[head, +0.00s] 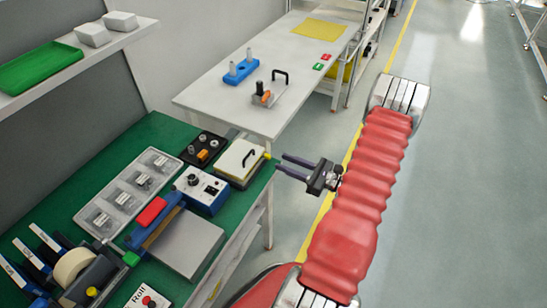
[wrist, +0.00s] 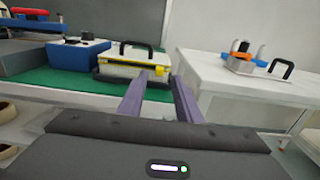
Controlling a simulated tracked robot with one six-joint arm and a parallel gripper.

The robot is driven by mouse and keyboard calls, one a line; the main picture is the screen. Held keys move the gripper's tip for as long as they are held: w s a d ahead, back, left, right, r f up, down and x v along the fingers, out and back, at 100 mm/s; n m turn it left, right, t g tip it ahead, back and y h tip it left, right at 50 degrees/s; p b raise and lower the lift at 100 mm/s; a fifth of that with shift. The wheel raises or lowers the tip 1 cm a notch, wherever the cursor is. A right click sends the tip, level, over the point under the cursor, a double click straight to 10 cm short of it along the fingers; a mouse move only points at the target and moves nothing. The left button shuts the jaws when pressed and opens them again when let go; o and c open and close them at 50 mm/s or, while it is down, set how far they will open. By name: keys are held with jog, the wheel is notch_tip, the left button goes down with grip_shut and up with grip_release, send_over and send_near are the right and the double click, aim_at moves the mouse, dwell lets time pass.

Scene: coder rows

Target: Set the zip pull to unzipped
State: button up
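A cream-topped case (head: 238,158) with a black handle sits at the right end of the green bench. In the wrist view the case (wrist: 122,66) is straight ahead, with a yellow strip along its front edge. A small yellow piece (head: 267,155), which looks like the zip pull, is at its right corner; it also shows in the wrist view (wrist: 161,70). My gripper (head: 280,163) is open and empty, just right of the case, fingers pointing at it. In the wrist view the fingertips (wrist: 159,76) flank the yellow piece, seemingly apart from it.
A blue control box (head: 203,190) and a black fixture (head: 203,148) stand beside the case on the green bench (head: 160,128). A white table (head: 215,96) with a blue stand and an orange-and-black tool is behind. The floor to the right is clear.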

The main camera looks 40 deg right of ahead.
aim_at(270, 157)
jog(key=shift+x, duration=2.9)
jog(key=shift+c, duration=0.2)
grip_shut()
